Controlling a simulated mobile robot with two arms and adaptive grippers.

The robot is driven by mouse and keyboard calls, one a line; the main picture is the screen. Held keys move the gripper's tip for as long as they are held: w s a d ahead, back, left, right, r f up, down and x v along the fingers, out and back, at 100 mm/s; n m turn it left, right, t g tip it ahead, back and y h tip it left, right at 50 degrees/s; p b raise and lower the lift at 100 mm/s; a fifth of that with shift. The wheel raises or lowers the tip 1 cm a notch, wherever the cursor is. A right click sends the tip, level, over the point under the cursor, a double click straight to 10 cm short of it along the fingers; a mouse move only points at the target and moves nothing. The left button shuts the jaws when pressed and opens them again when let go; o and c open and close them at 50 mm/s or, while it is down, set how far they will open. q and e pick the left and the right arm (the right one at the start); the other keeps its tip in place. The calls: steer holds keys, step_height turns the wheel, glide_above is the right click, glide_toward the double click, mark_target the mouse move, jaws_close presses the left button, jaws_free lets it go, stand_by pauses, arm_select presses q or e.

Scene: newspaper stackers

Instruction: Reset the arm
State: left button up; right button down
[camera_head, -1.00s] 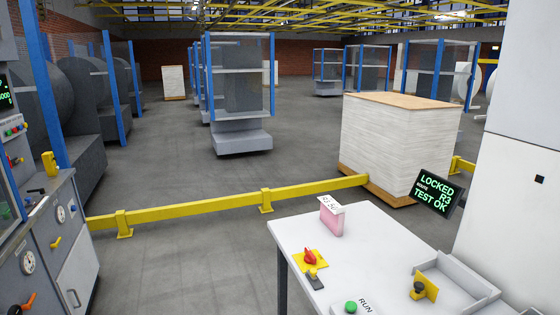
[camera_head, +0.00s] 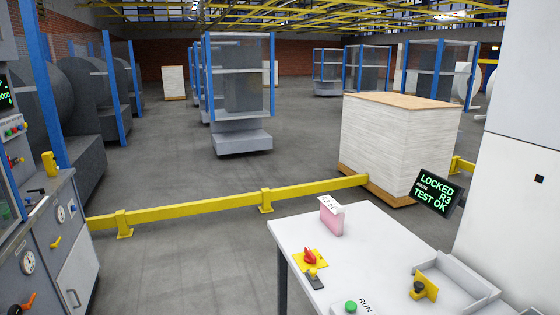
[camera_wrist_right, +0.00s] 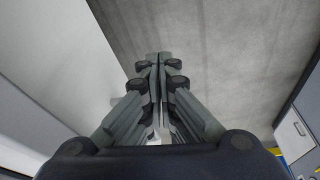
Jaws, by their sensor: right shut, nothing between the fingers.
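My right gripper (camera_wrist_right: 158,62) shows in the right wrist view with its fingers together and nothing between them. It hangs over bare grey floor, with a pale surface to the left in that view. Neither arm shows in the head view, and my left gripper is not in view.
A white table (camera_head: 330,250) at the lower right holds a pink block (camera_head: 331,221), a red knob (camera_head: 310,257), a green button (camera_head: 351,306) and a grey tray (camera_head: 455,275). A screen (camera_head: 438,193) reads "LOCKED". A yellow rail (camera_head: 190,207) crosses the floor. A grey console (camera_head: 60,240) stands left.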

steer(key=s+f+g, duration=0.1)
steer(key=s+f, duration=0.2)
steer(key=f, duration=0.9)
steer(key=s+f, duration=0.2)
steer(key=f, duration=0.9)
steer(key=s+d+f+g, duration=0.1)
steer(key=s+d+f, duration=0.2)
steer(key=s+f, duration=0.9)
steer(key=s, duration=0.3)
steer(key=shift+f, duration=0.4)
